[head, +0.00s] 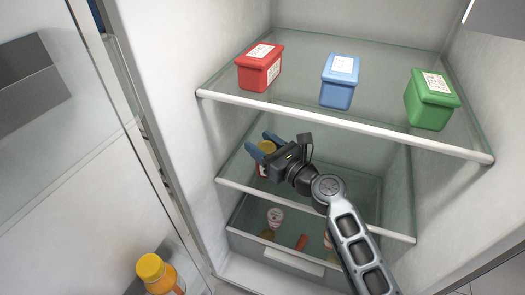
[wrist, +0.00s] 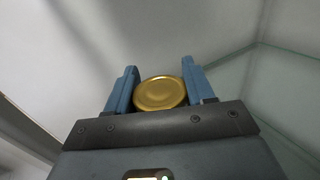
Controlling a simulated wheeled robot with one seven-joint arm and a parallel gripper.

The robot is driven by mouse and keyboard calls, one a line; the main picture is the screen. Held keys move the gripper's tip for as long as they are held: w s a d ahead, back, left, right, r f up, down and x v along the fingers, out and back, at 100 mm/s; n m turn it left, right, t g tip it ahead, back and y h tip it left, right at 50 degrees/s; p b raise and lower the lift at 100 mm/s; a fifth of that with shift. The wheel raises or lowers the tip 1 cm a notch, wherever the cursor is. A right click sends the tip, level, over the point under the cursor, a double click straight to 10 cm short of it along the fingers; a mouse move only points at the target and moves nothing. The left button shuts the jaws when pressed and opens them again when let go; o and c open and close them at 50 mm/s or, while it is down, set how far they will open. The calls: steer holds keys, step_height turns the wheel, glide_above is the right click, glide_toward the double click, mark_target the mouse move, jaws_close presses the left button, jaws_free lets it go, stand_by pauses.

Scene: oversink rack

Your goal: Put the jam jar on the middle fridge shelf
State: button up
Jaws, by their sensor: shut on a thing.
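The jam jar (head: 262,170) is between the fingers of my gripper (head: 266,141), at the left side of the middle fridge shelf (head: 232,182). In the wrist view, the jar shows as a round gold lid (wrist: 160,93) between the two blue fingers of my gripper (wrist: 157,88). My gripper is shut on the jar. The jar looks upright; its lower part is partly hidden by my gripper. I cannot tell whether its base touches the shelf glass.
The top shelf (head: 345,124) above holds a red box (head: 259,70), a blue box (head: 339,82) and a green box (head: 431,101). A drawer (head: 283,258) below holds a can (head: 274,217) and other items. An orange bottle (head: 158,273) stands at the door side. Fridge walls bound both sides.

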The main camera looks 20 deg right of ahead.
steer(key=shift+f, duration=0.25)
steer(key=shift+f, duration=0.15)
steer(key=o, duration=1.3)
steer(key=shift+r, duration=0.2)
steer(key=p+v, duration=0.2)
steer(key=v, duration=0.9)
steer(key=shift+s+d, duration=0.1)
steer(key=shift+s, duration=0.35)
